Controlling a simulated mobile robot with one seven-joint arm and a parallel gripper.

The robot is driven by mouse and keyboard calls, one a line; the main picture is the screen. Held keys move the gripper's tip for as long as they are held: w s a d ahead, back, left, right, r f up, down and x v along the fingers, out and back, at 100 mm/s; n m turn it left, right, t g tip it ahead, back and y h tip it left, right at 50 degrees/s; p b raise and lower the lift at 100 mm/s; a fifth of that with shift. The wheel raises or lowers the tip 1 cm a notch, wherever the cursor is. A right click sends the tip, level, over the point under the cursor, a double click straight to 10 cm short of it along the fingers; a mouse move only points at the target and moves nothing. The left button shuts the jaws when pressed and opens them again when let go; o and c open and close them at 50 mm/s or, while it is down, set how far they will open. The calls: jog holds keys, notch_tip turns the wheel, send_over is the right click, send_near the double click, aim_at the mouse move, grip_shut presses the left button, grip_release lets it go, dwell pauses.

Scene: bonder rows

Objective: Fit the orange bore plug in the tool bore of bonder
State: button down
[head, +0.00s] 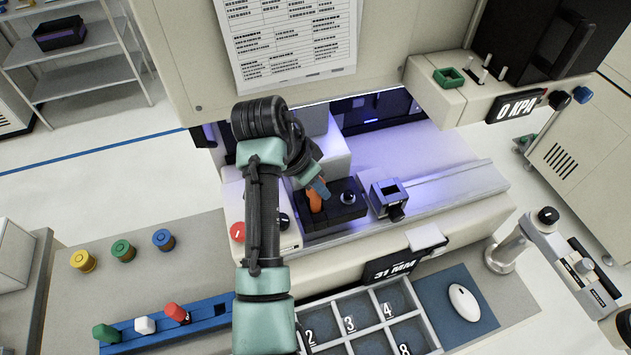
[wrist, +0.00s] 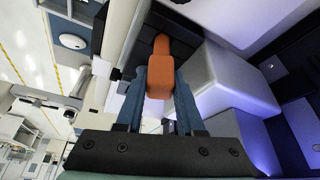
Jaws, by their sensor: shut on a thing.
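My gripper (head: 319,188) is inside the bonder's (head: 408,205) open work bay, with its blue fingers shut on the orange bore plug (head: 314,202). In the wrist view the plug (wrist: 160,78) sits between the two fingertips (wrist: 165,92), its narrower end pointing away. In the head view the plug is at the left part of a black block (head: 327,219), beside a round shiny fitting (head: 348,197). The tool bore is not clearly visible; the plug and fingers cover that part of the block. I cannot tell whether the plug is inside a bore or just above the block.
A grey clamp-like unit (head: 388,196) stands right of the black block on the rail. A pale housing (head: 330,150) rises close behind my gripper. A red button (head: 238,232) is at left. A blue rack (head: 170,325) with coloured plugs and a numbered tray (head: 345,346) lie in front.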

jog(key=shift+f, duration=0.1)
jog(key=shift+f+b, duration=0.5)
jog(key=shift+f, duration=0.25)
jog(key=shift+f, duration=0.1)
jog(key=shift+c, duration=2.2)
grip_release()
